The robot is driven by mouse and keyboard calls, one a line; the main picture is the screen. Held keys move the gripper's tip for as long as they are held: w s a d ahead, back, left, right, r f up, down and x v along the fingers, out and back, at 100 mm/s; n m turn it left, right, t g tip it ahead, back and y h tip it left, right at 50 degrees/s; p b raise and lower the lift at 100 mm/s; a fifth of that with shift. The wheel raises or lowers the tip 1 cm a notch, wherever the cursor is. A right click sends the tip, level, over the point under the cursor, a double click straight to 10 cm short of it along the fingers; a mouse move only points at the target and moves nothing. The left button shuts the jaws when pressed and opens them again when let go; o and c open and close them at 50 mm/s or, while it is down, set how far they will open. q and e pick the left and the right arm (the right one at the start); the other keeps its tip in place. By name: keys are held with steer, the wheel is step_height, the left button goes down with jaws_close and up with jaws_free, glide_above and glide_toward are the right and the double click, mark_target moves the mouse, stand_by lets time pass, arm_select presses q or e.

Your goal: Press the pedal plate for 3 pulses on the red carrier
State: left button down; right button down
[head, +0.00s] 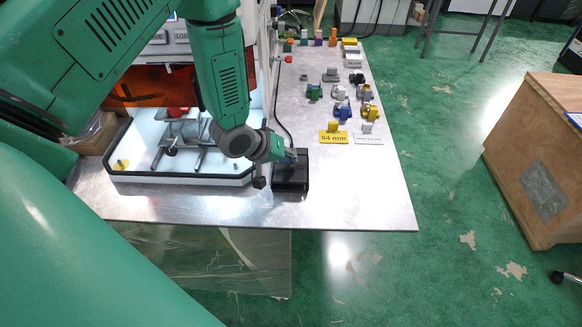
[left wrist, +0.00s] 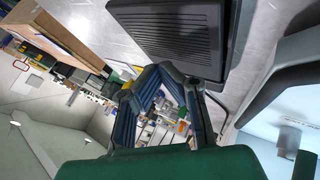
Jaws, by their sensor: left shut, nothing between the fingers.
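The black pedal (head: 291,184) sits on the metal table in front of the machine's right corner. Its ribbed plate (left wrist: 172,25) fills the top of the left wrist view. My left gripper (head: 288,157) is shut and empty at the pedal's far part and partly covers it. In the left wrist view its blue-grey fingers (left wrist: 160,72) meet right by the plate's edge; I cannot tell whether they touch it. A red part (head: 178,111), perhaps the red carrier, shows inside the machine on a grey fixture, partly hidden by my arm. My right gripper is not in view.
The white machine tray (head: 190,180) stands left of the pedal. Several small clamp-like parts stand on the table's right, with a yellow "64 mm" sign (head: 333,138). A black cable runs behind the pedal. The table's front right (head: 360,200) is clear.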

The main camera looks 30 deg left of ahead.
mark_target(290, 166)
arm_select(q)
steer(key=shift+f, duration=0.35)
steer(key=shift+s+d+f+b, duration=0.1)
steer(key=shift+s+f+b, duration=0.1)
steer(key=shift+f+b, duration=0.45)
stand_by(0.9)
steer(key=shift+w+r+p, duration=0.1)
steer(key=shift+r+p, duration=0.95)
steer(key=shift+p, duration=0.1)
steer(key=r+p, duration=0.4)
steer(key=r, duration=0.1)
steer(key=shift+w+a+r, duration=0.1)
steer(key=shift+w+a, duration=0.1)
steer(key=shift+w, duration=0.1)
stand_by(1.5)
